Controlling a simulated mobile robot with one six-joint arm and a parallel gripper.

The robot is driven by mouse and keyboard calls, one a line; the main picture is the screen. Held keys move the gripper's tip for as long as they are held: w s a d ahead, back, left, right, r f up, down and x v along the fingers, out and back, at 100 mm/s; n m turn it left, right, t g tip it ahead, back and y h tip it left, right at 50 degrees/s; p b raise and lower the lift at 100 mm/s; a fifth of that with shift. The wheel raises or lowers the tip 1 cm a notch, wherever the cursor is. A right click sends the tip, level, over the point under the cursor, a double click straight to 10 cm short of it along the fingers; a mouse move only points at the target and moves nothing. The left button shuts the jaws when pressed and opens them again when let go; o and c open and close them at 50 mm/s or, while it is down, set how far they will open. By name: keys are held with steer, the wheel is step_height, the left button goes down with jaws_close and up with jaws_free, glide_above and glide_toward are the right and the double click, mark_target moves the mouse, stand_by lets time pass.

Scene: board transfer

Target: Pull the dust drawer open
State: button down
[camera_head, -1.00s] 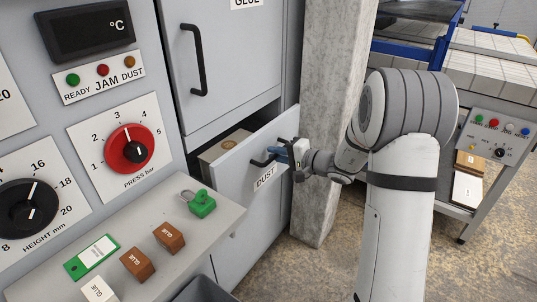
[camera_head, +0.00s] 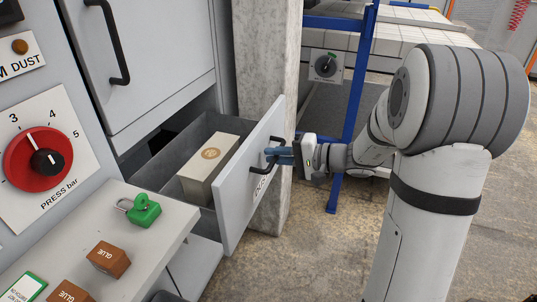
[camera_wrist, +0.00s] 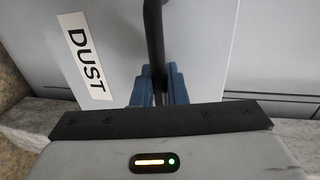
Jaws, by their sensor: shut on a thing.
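The dust drawer (camera_head: 240,190) stands well out of the grey cabinet, and its inside shows. A pale block (camera_head: 218,165) with a round brown mark lies in it. My gripper (camera_head: 279,155) is at the drawer's front, its blue fingers shut on the black handle (camera_head: 258,168). In the wrist view the fingers (camera_wrist: 160,88) close around the black handle bar (camera_wrist: 154,40), beside the DUST label (camera_wrist: 85,57). The fingertips' contact is partly hidden by the gripper body.
A ledge (camera_head: 165,235) with a green padlock (camera_head: 139,210) and brown glue blocks (camera_head: 108,259) lies at the left. A concrete pillar (camera_head: 268,60) stands just behind the drawer front. A blue-framed conveyor (camera_head: 355,80) is behind my arm. Floor shows below the drawer.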

steer(key=shift+w+d+r, duration=0.1)
steer(key=shift+w, duration=0.1)
steer(key=c, duration=1.6)
jaws_free()
steer(key=shift+w, duration=0.1)
steer(key=shift+o, duration=0.2)
steer(key=p+v, duration=0.1)
steer(key=v, duration=0.6)
steer(key=shift+s+d+p, duration=0.25)
steer(key=shift+d+p, duration=0.05)
steer(key=shift+p, duration=0.05)
